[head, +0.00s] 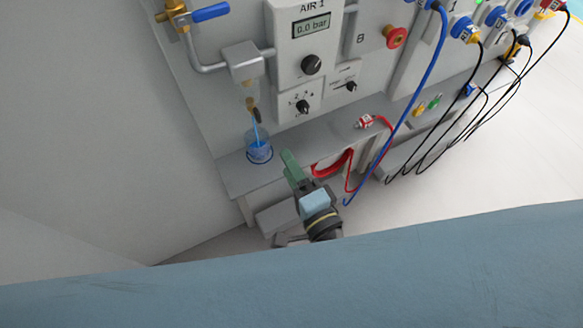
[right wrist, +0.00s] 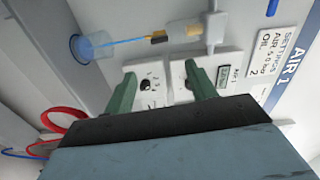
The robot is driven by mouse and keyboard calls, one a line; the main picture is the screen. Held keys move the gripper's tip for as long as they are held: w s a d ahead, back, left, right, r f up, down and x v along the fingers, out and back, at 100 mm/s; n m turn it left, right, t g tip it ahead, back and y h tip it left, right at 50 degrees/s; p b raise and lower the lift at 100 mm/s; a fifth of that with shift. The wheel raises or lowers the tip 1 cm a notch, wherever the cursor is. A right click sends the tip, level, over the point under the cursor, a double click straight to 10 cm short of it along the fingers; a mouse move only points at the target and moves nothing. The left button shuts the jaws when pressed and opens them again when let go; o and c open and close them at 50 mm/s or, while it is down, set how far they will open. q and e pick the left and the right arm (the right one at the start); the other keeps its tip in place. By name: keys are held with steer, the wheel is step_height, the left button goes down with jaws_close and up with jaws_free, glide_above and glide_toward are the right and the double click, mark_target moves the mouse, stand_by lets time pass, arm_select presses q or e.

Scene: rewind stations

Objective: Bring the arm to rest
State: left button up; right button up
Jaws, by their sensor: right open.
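My right gripper (head: 291,166) is in the head view, in front of the ledge of the station. Its green fingers also show in the right wrist view (right wrist: 160,85), spread apart with nothing between them. Beyond them in that view is the panel with dial knobs (right wrist: 146,84). My left gripper is not in either view.
A clear cup (head: 259,150) with a blue tube stands on the ledge (head: 240,178) close to the gripper. A red coiled hose (head: 333,165) hangs to its right. The AIR 1 panel (head: 290,45) reads 0.0 bar. Blue and black hoses hang further right.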

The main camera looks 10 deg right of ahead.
stand_by(0.4)
steer(key=s+d+f+n+g+h, duration=0.1)
steer(key=s+d+f+n+g, duration=0.15)
steer(key=f, duration=0.75)
steer(key=s+d+f+n+g, duration=0.2)
steer(key=s+f+n+g, duration=0.15)
steer(key=f, duration=0.55)
steer(key=s+d+f+n+g+h, duration=0.1)
steer(key=s+d+f+n+g, duration=0.2)
steer(key=f, duration=0.7)
steer(key=s+d+f+n+g+h, duration=0.1)
steer(key=s+d+f+n+g, duration=0.1)
steer(key=s+d+f, duration=0.2)
steer(key=s+d+f+n+g+h, duration=0.1)
steer(key=s+d+f, duration=0.3)
steer(key=s, duration=0.6)
steer(key=s+d+f+n+g+h, duration=0.1)
steer(key=s+d+f+n+g, duration=0.3)
steer(key=s+f, duration=0.2)
steer(key=shift+s+d+f+h, duration=0.2)
steer(key=shift+s+f+h, duration=0.15)
steer(key=shift+s, duration=0.2)
